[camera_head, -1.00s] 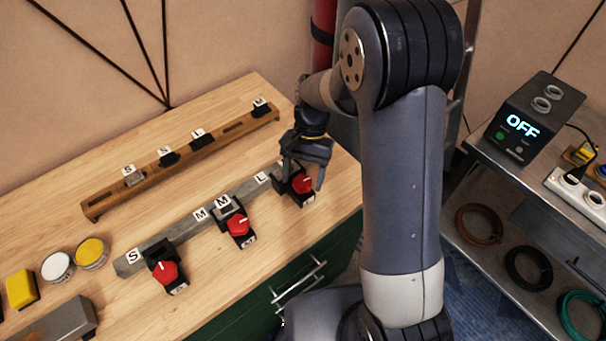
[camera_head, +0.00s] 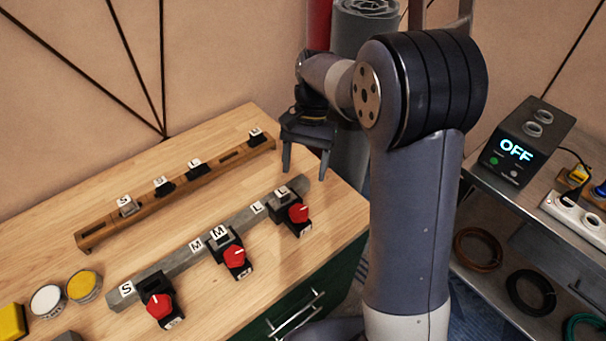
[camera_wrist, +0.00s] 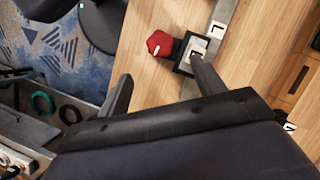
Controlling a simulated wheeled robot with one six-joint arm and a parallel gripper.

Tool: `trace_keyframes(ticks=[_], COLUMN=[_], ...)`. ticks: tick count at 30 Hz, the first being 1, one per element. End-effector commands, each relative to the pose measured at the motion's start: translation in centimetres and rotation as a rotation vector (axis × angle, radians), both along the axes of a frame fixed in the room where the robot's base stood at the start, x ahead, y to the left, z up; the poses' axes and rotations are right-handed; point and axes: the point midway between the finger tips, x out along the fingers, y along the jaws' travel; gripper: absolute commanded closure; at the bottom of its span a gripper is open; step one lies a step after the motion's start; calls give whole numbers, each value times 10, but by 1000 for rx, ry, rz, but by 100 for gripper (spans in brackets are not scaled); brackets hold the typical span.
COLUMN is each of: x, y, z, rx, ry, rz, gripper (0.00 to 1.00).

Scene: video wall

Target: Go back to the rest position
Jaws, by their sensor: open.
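My gripper (camera_head: 306,162) is open and empty, raised above the right end of the wooden workbench (camera_head: 190,270). Its two fingers point down and stand apart. Below it, a red-knobbed switch block (camera_head: 299,213) sits at the L end of the grey rail (camera_head: 170,262). In the wrist view this red knob (camera_wrist: 158,43) and its L-labelled block show beyond my open fingers (camera_wrist: 160,95), clear of them. Two more red-knobbed blocks sit on the grey rail, one at M (camera_head: 235,256) and one at S (camera_head: 159,305).
A brown rail (camera_head: 175,190) with several labelled pieces lies at the back of the bench. White (camera_head: 47,301) and yellow (camera_head: 83,287) round pieces are at the left. A metal shelf at right holds a box reading OFF (camera_head: 517,150), a power strip (camera_head: 575,215) and cable coils.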

Motion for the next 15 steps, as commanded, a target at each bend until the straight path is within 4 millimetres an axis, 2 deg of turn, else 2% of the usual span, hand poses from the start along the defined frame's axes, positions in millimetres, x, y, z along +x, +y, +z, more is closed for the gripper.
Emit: trace_keyframes(ticks=[10,15], x=[-1,-8], y=[0,3], z=[-2,-18], rx=[0,0], ry=[1,6], rz=[0,2], gripper=[35,35])
